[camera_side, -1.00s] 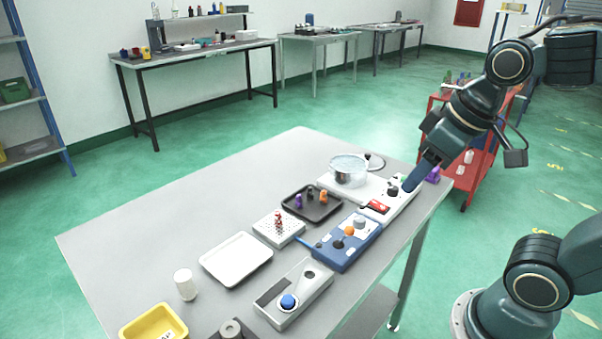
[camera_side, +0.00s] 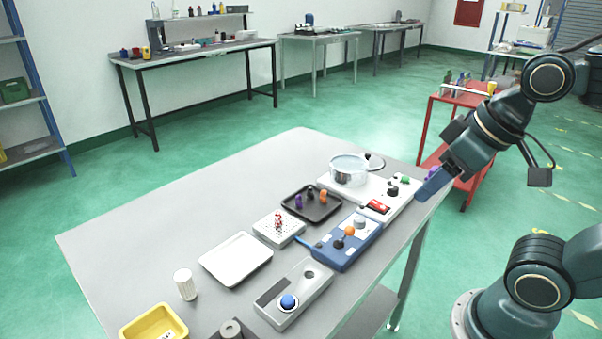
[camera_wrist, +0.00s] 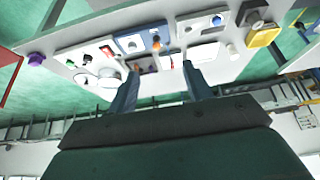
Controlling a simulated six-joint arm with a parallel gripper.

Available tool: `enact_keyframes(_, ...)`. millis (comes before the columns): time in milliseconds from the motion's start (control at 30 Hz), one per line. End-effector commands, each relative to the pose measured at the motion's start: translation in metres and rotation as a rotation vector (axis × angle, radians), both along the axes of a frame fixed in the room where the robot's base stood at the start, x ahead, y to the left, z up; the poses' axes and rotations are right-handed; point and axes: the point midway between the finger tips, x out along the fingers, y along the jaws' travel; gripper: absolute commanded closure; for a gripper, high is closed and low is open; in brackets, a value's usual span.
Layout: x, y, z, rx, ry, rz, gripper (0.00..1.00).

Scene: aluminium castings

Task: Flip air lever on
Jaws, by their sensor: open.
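The blue box (camera_side: 330,257) stands near the table's right side. A lever with a black base and an orange ball knob (camera_side: 350,231) is on its top, with a grey round part beside it. I cannot tell the lever's on or off position. In the wrist view the blue box (camera_wrist: 131,44) and orange knob (camera_wrist: 155,38) show beyond my fingers. My gripper (camera_side: 421,197) hangs at the table's right edge, right of the white panel and apart from the lever. In the wrist view my gripper (camera_wrist: 160,78) is open, with nothing between its fingers.
A white panel (camera_side: 376,190) with a red switch, black knob and green button lies behind the box, bearing a clear pot (camera_side: 348,170). A dark tray (camera_side: 320,213), white tray (camera_side: 236,277) and grey button box (camera_side: 312,291) are near. The table's left side is clear.

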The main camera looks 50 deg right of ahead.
Motion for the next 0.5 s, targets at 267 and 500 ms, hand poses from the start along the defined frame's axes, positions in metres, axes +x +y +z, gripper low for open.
enact_keyframes(267,0.004,-0.002,-0.002,0.003,0.014,-0.011,1.0)
enact_keyframes(500,0.017,-0.007,-0.008,0.025,0.064,-0.048,1.0)
